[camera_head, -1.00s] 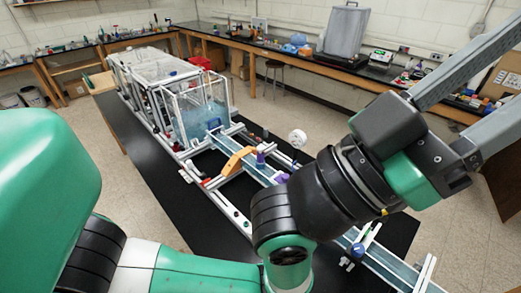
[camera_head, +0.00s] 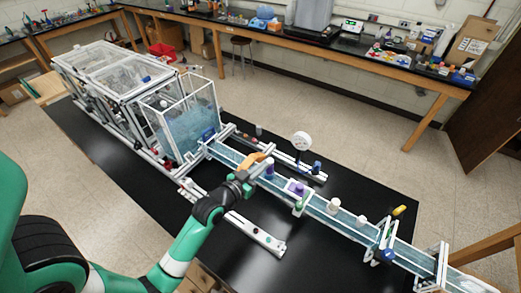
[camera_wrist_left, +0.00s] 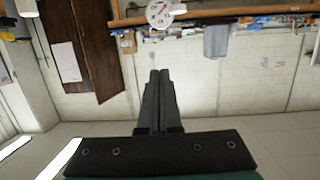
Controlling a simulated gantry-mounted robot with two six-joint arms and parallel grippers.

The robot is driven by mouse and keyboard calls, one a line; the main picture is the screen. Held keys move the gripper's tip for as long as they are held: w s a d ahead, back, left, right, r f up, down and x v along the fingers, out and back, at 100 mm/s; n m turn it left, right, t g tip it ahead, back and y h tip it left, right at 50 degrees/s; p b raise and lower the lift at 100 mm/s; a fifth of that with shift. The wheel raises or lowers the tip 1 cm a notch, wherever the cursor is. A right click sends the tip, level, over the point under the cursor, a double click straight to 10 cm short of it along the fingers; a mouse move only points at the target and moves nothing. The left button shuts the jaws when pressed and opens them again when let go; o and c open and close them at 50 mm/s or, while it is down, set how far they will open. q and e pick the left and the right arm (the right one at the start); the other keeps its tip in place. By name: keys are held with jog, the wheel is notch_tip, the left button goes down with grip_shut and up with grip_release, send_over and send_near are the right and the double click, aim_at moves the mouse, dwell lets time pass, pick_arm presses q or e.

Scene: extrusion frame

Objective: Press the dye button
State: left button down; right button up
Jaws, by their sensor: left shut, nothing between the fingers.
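No button in the head view is marked clearly enough for me to tell which is the dye button. Small coloured parts on the water channel include a purple cap (camera_head: 297,187) and a small green piece (camera_head: 299,204). My left gripper (camera_head: 262,168) is low over the near side of the channel, beside the orange arch (camera_head: 255,160), which it partly hides. I cannot tell whether they touch. In the left wrist view its two dark fingers (camera_wrist_left: 160,98) are together with nothing between them. My right gripper is not in view.
A water-filled clear tank (camera_head: 190,120) stands on the black table (camera_head: 140,180) left of my gripper. A white dial gauge (camera_head: 302,141) stands behind the channel. A rail (camera_head: 255,232) lies in front. The channel (camera_head: 335,213) runs to the lower right.

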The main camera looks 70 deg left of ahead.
pick_arm(q)
jog(key=shift+s+a+f+n+g+y, duration=0.15)
jog(key=shift+s+a+g, duration=0.15)
jog(key=shift+s, duration=0.2)
jog(key=shift+s+a+f+n+g+y, duration=0.1)
jog(key=shift+s+a+n+g+y, duration=0.15)
jog(key=shift+s, duration=0.25)
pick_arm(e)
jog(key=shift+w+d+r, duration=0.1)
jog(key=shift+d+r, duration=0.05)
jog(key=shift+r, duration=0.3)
pick_arm(q)
jog(key=shift+w+a, duration=0.1)
jog(key=w+a+f, duration=0.5)
jog(key=w+f, duration=0.1)
jog(key=w, duration=0.2)
jog(key=shift+a+f+b, duration=0.15)
jog(key=shift+f+b, duration=0.05)
jog(key=shift+b, duration=0.1)
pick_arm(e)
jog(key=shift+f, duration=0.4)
